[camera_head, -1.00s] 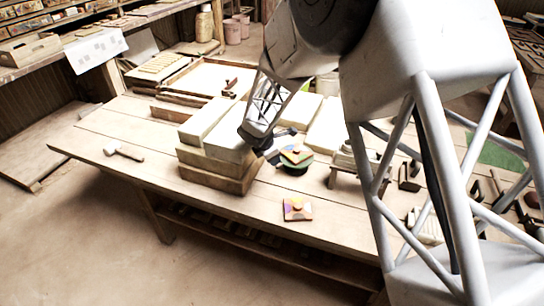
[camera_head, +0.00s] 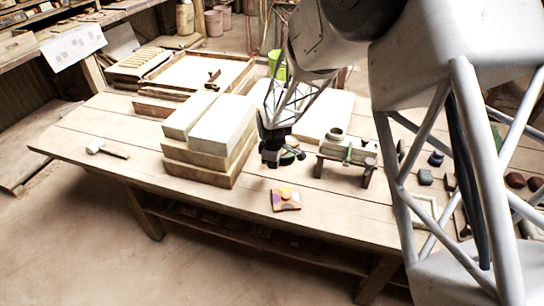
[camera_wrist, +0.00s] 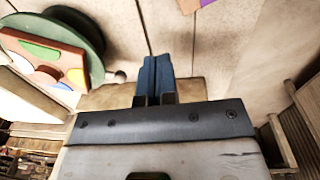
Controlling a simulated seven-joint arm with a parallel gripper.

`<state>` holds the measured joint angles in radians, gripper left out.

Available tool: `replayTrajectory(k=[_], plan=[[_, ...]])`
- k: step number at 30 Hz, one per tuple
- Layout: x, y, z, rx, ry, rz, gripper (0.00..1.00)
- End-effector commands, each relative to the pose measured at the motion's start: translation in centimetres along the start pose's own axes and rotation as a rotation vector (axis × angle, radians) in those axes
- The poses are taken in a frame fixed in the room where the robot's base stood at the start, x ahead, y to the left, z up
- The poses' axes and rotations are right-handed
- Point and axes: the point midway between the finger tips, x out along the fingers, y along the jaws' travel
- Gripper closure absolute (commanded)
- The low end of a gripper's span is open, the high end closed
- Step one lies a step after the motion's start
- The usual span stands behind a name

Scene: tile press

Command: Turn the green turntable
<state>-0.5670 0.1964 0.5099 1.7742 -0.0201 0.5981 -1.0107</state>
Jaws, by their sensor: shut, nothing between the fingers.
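The green turntable (camera_wrist: 88,35) is a round disc at the upper left of the wrist view. A tile with coloured patches (camera_wrist: 38,52) lies on top of it. In the head view a sliver of the turntable (camera_head: 288,160) shows just right of my gripper, which hides much of it. My gripper (camera_head: 270,161) is low over the table, beside the turntable and close to the stacked blocks. In the wrist view its blue fingers (camera_wrist: 155,72) are together and empty, to the right of the disc. I cannot tell whether they touch it.
Stacked pale and brown blocks (camera_head: 212,140) stand left of my gripper. A small wooden stand (camera_head: 346,152) is to the right. A second patterned tile (camera_head: 286,199) lies near the table's front edge. A mallet (camera_head: 106,149) lies at the left. The front table planks are mostly clear.

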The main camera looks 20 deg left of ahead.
Motion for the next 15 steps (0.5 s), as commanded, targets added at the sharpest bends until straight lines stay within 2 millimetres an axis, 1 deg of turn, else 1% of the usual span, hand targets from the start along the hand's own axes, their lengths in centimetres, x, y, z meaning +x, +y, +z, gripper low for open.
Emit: replayTrajectory(k=[1, 8, 15], plan=[[0.1, -0.2, 0.6, 0.068, 0.023, -0.022, 1.0], [0.2, -1.3, 1.9, 0.388, 0.142, -0.131, 1.0], [-0.1, -1.6, 3.0, 0.719, 0.272, -0.244, 1.0]])
